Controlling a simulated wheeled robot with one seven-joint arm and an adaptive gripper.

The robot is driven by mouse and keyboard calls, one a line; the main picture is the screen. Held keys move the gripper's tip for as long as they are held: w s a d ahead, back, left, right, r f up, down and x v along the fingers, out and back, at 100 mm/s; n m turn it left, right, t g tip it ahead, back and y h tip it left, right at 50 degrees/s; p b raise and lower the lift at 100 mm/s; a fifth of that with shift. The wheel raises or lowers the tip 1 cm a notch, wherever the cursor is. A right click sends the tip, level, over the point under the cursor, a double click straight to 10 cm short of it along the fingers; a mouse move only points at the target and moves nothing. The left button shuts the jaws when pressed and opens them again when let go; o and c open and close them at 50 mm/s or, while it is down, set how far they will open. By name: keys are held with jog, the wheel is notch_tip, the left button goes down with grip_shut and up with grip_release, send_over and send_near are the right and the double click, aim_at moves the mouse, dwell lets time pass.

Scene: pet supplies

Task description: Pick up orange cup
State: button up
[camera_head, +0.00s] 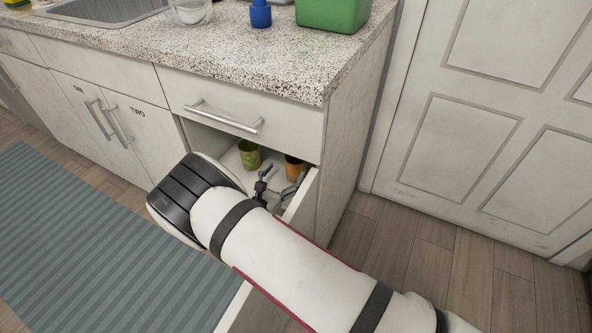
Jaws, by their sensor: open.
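The orange cup (294,167) stands inside the opened lower compartment of the counter, at its right side. Part of it is hidden behind my gripper. My gripper (281,179) is at the compartment opening, with its fingers apart, just in front of and below the orange cup. I cannot tell whether a finger touches the cup. My arm covers much of the space in front of the compartment.
A green cup (249,154) stands left of the orange cup. A closed drawer (240,110) with a metal handle lies above the opening. The counter side panel (345,150) bounds the right. A striped rug (80,240) covers the floor at left.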

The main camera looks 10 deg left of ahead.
aim_at(290, 167)
jog(key=shift+b+x, duration=0.95)
jog(key=shift+x, duration=1.9)
jog(key=shift+d, duration=0.15)
jog(key=c, duration=1.2)
